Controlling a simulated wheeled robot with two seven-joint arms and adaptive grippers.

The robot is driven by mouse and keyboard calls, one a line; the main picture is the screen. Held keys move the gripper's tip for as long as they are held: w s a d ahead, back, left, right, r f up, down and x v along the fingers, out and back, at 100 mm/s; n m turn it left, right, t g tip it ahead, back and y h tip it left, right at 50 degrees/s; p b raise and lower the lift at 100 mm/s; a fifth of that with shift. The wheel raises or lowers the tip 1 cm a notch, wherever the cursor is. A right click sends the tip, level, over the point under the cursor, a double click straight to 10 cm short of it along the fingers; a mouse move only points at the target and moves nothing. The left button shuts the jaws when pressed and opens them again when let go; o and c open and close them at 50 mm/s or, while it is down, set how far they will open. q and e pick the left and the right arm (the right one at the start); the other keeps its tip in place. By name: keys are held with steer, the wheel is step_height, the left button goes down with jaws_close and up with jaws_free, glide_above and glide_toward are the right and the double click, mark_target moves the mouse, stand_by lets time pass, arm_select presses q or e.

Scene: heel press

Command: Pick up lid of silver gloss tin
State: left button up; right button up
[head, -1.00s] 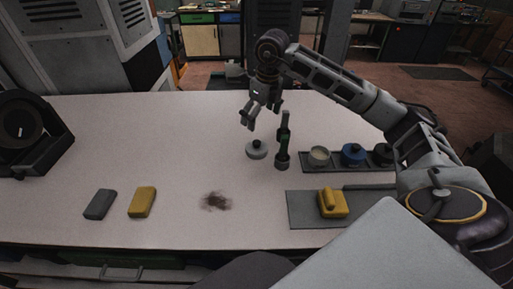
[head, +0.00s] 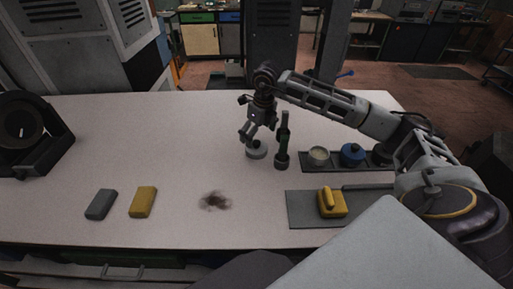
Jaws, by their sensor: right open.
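A round grey lid (head: 256,153) lies on the table near the middle; its dark knob, plain a second ago, is now hard to make out behind the fingers. My right gripper (head: 257,139) is open and points down right over this lid, with its fingertips around or just above the knob. I cannot tell whether they touch it. An open silver tin (head: 319,157) with pale contents stands on a dark tray (head: 334,168) to the right. My left gripper is out of view.
A dark green upright bottle-like tool (head: 282,150) stands close to the right of the lid. A blue lidded tin (head: 352,154) is on the tray. A yellow block with a handle (head: 332,203) sits on a grey mat (head: 302,212). Yellow (head: 143,202) and grey (head: 101,204) blocks lie left.

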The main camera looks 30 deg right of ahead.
mark_target(257, 142)
steer(key=shift+w+f, duration=0.1)
steer(key=shift+f, duration=0.65)
steer(key=f, duration=0.1)
steer(key=f+p, duration=0.1)
steer(key=shift+w+f, duration=0.25)
steer(key=shift+f, duration=0.4)
steer(key=shift+w+f, duration=0.1)
steer(key=shift+f, duration=0.05)
steer(key=shift+c, duration=0.7)
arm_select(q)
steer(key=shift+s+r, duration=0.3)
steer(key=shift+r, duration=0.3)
arm_select(e)
steer(key=c, duration=0.7)
